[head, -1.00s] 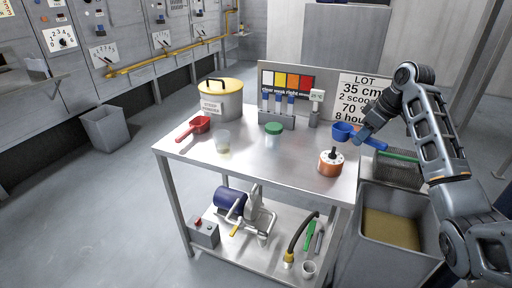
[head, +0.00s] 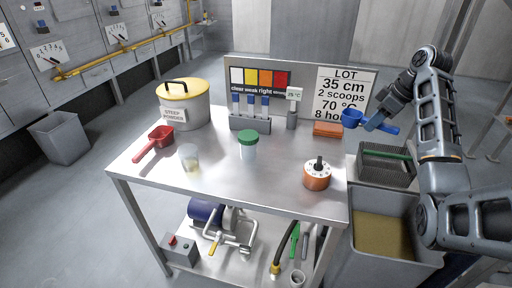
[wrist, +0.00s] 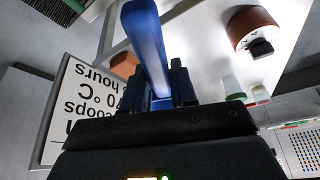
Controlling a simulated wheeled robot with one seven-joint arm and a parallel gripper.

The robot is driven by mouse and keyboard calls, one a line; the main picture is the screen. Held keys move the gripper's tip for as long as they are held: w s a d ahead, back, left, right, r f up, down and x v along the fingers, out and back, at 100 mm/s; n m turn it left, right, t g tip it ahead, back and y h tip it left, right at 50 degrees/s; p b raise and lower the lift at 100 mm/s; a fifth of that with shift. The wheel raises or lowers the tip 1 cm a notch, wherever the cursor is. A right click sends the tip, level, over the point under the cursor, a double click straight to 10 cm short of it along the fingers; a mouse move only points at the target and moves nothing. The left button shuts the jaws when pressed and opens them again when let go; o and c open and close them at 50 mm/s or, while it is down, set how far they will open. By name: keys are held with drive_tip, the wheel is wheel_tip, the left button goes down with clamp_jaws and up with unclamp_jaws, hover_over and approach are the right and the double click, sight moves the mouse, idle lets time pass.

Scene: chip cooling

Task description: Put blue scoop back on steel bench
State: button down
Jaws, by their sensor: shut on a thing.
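The blue scoop (head: 352,118) is held at its handle in my gripper (head: 374,123), which is shut on it. It hangs in the air near the right back corner of the steel bench (head: 225,188), in front of the LOT sign. In the wrist view the blue handle (wrist: 146,40) stands up between the dark fingers (wrist: 163,88). The scoop's bowl is out of that view. The gap between the scoop and the bench top is hard to judge.
The LOT sign (head: 341,92) stands behind. The front middle is clear.

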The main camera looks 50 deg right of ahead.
drive_tip(key=w+a+f, duration=0.2)
drive_tip(key=w, duration=0.1)
drive_tip(key=w+a+f, duration=0.2)
drive_tip(key=w, duration=0.1)
drive_tip(key=w+a+f+p, duration=0.1)
drive_tip(key=w+a+f, duration=0.1)
drive_tip(key=w, duration=0.1)
drive_tip(key=shift+w+a+f, duration=0.1)
drive_tip(key=shift+w+f, duration=0.2)
drive_tip(key=shift+f, duration=0.1)
drive_tip(key=shift+w+f, duration=0.1)
drive_tip(key=shift+f, duration=2)
drive_tip(key=shift+a+f, duration=0.1)
drive_tip(key=shift+f, duration=0.1)
drive_tip(key=c, duration=0.9)
unclamp_jaws()
drive_tip(key=shift+r, duration=0.1)
drive_tip(key=shift+r+p, duration=0.2)
drive_tip(key=shift+p, duration=0.1)
drive_tip(key=v, duration=1.2)
